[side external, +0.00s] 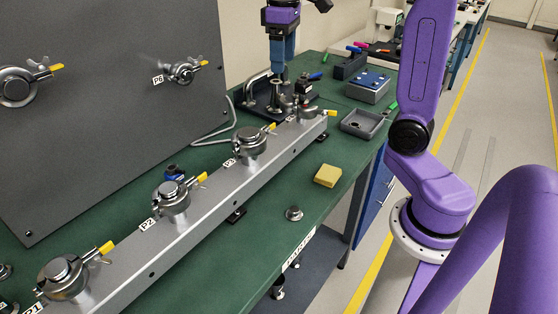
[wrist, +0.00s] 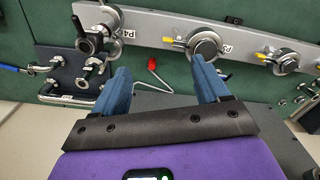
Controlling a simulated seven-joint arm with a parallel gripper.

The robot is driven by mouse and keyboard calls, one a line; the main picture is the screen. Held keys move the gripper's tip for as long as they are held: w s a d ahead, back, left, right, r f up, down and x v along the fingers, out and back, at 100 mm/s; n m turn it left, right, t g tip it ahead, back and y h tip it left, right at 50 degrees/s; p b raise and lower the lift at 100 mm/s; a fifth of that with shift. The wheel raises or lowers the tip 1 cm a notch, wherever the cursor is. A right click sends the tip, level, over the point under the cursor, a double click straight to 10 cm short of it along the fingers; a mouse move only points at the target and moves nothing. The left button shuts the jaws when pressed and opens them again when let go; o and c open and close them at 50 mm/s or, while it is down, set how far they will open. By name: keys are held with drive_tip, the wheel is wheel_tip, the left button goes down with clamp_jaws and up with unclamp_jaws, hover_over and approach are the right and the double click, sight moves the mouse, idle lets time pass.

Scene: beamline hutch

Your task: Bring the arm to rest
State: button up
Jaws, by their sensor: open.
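My gripper (side external: 281,72) points down at the far end of the green bench in the side external view, above a dark fixture block (side external: 262,97) with metal fittings. In the wrist view my gripper (wrist: 162,78) shows two blue fingers spread apart, with nothing between them. A bent metal rod with a red end (wrist: 152,63) lies beyond the fingertips. In the side view I cannot tell the exact height of the fingertips above the fittings. My purple arm reaches in from the right.
A long metal rail (side external: 200,197) with several clamped ports runs along the green bench (side external: 240,240). A grey panel (side external: 120,110) stands at left. A yellow block (side external: 327,175), grey tray (side external: 362,123) and blue-topped box (side external: 368,86) sit right of the rail.

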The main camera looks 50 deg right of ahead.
drive_tip(key=s+a+f+n, duration=0.5)
drive_tip(key=s+a+f, duration=0.3)
drive_tip(key=s+a, duration=0.3)
drive_tip(key=s+f+n, duration=0.2)
drive_tip(key=s+f, duration=0.1)
drive_tip(key=s, duration=0.3)
drive_tip(key=s+f+n, duration=0.1)
drive_tip(key=s+f, duration=0.2)
drive_tip(key=s, duration=0.4)
drive_tip(key=shift+s+d+f+n, duration=0.15)
drive_tip(key=shift+s+f+n, duration=0.1)
drive_tip(key=shift+n, duration=0.15)
drive_tip(key=shift+w, duration=0.1)
